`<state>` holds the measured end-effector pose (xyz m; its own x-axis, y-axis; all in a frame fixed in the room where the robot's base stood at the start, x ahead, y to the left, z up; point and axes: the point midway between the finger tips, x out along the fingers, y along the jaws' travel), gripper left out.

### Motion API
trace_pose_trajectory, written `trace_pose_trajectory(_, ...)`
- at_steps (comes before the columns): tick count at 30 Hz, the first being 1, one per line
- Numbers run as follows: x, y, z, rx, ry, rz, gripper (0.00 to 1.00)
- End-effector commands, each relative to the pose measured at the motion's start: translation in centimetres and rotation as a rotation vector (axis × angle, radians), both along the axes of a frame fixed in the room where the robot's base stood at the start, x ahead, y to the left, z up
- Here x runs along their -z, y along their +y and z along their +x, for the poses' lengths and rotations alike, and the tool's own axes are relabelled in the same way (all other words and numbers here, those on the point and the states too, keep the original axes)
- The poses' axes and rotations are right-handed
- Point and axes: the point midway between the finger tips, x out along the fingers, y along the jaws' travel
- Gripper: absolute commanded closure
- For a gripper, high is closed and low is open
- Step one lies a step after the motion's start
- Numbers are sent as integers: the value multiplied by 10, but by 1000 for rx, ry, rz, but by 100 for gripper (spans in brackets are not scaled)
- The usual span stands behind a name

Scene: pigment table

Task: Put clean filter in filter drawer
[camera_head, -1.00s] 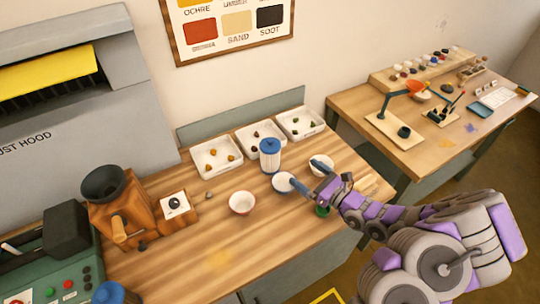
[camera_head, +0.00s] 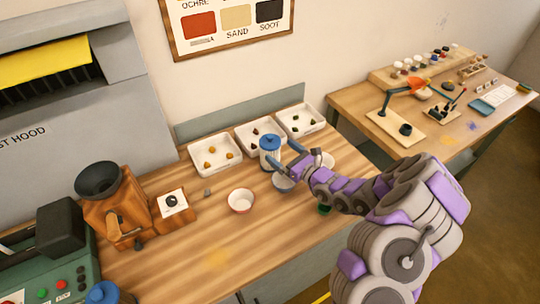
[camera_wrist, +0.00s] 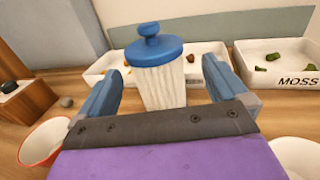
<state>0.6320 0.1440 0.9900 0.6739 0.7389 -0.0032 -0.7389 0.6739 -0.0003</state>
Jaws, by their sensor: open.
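A pleated white filter (camera_head: 269,153) with a blue knobbed lid stands upright on the wooden table. It also shows in the wrist view (camera_wrist: 158,80), and its pleats look pale and clean. My gripper (camera_head: 283,155) is open at the filter. In the wrist view, its two blue fingers (camera_wrist: 163,82) lie on either side of the filter, with a visible gap on each side. The filter's base is hidden behind the gripper body. I cannot make out a filter drawer; the grey dust hood (camera_head: 60,140) with a yellow panel stands at the left.
White trays (camera_head: 215,165) with small lumps stand behind the filter. A red-rimmed bowl (camera_head: 241,201) is in front at left, with other bowls by my gripper. A wooden grinder (camera_head: 118,210) and a blue-topped object (camera_head: 104,293) are at left. The front middle of the table is clear.

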Motion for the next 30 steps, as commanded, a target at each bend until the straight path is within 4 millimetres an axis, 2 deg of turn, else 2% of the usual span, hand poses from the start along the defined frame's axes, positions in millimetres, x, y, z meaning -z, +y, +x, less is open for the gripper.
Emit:
trace_pose_trajectory(5, 0, 9, 5, -2, -1, 1, 0)
trace_pose_trajectory(13, 0, 39, 27, -1, -2, -1, 0)
trace_pose_trajectory(23, -3, 45, 33, 2, -1, 1, 0)
trace_pose_trajectory(30, -3, 45, 33, 1, -1, 1, 21)
